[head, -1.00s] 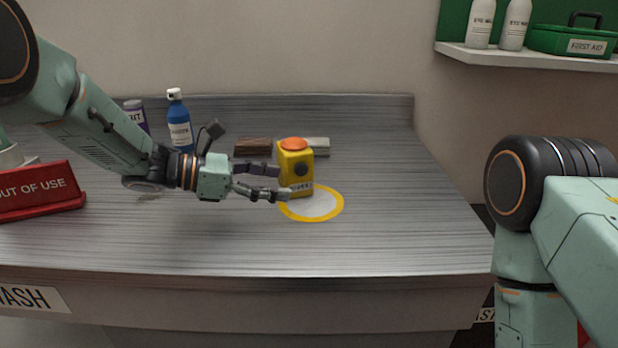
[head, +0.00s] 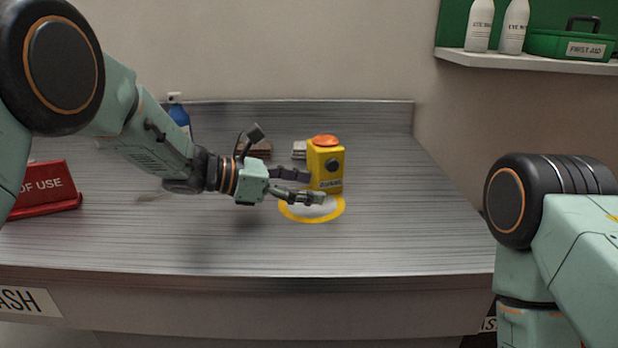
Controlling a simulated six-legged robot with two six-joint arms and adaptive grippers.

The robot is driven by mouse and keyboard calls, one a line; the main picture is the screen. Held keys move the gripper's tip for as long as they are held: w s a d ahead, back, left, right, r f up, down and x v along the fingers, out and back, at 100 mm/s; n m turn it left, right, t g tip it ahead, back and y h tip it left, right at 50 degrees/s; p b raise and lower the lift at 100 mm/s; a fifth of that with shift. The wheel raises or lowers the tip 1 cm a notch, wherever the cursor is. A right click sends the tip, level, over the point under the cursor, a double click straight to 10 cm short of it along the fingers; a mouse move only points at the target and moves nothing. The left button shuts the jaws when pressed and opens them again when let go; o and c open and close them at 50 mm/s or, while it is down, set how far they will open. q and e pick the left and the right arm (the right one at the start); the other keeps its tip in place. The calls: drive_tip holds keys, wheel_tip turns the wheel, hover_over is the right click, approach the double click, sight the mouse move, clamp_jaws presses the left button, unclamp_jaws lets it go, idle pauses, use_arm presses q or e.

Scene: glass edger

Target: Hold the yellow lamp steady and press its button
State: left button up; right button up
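The yellow lamp (head: 314,158) stands upright on the metal counter, behind the yellow ring marking. It has an orange button (head: 325,140) on top, and a dark round knob and a label on its front face. My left gripper (head: 317,186) is to the left of the lamp, its fingers apart. The upper finger's tip is at the lamp's left side; the lower finger reaches past the front of its base. I cannot tell whether either finger touches it. My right arm shows at the right edge, but its gripper is out of view.
The yellow ring with a pale centre (head: 291,213) lies on the counter (head: 400,225). A brown block (head: 261,150) and a grey block (head: 299,151) lie behind. A red sign (head: 45,186) stands left, and a blue bottle (head: 180,117) is mostly hidden by my arm. The counter's right side is clear.

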use_arm(q)
clamp_jaws()
idle(0.5)
drive_tip(key=c, duration=1.3)
unclamp_jaws()
drive_tip(key=o, duration=1.5)
